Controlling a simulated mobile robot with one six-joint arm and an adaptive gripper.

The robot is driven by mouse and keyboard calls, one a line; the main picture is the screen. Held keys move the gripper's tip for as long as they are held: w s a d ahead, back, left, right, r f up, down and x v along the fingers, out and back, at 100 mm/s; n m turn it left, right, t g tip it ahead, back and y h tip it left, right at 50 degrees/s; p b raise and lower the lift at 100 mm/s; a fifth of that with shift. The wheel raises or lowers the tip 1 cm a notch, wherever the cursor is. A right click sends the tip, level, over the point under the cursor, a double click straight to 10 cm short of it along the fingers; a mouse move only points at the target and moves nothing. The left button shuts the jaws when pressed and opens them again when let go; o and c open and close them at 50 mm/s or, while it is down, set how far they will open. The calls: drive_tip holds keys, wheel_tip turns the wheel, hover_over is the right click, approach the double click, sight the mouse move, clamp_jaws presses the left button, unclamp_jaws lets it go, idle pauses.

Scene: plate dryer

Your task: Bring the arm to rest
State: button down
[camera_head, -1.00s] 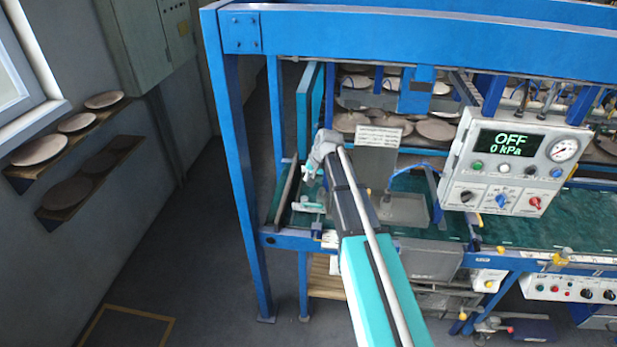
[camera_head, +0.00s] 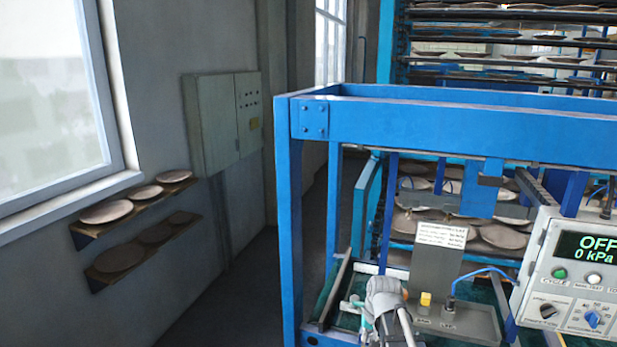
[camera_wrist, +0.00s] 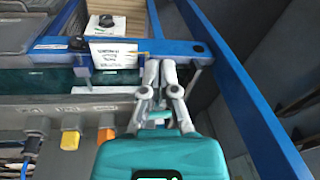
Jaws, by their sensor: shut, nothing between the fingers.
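My gripper (camera_wrist: 161,72) shows in the middle of the wrist view. Its two grey fingers are close together, with nothing held between them. Beyond the fingers are a blue frame beam (camera_wrist: 190,48) and a white label (camera_wrist: 113,54). In the head view, the end of my arm (camera_head: 384,298) is at the bottom centre, inside the blue frame (camera_head: 290,215) and left of a grey control tray (camera_head: 470,322). The rest of the arm is cut off by the lower picture edge.
A control box (camera_head: 575,275) reading OFF and 0 kPa stands at the right. A yellow switch (camera_wrist: 70,139) and an orange switch (camera_wrist: 106,134) lie left of my gripper. Wall shelves (camera_head: 125,207) hold plates at the left. Floor (camera_head: 225,305) beside the frame is clear.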

drive_tip(key=s+f+n+g+h+b, duration=0.1)
drive_tip(key=s+f+b, duration=0.2)
drive_tip(key=s, duration=0.8)
wheel_tip(320, 180, down, 2)
drive_tip(key=shift+d+f+n+b, duration=0.25)
drive_tip(key=shift+d+n+b, duration=0.05)
drive_tip(key=shift+b, duration=0.1)
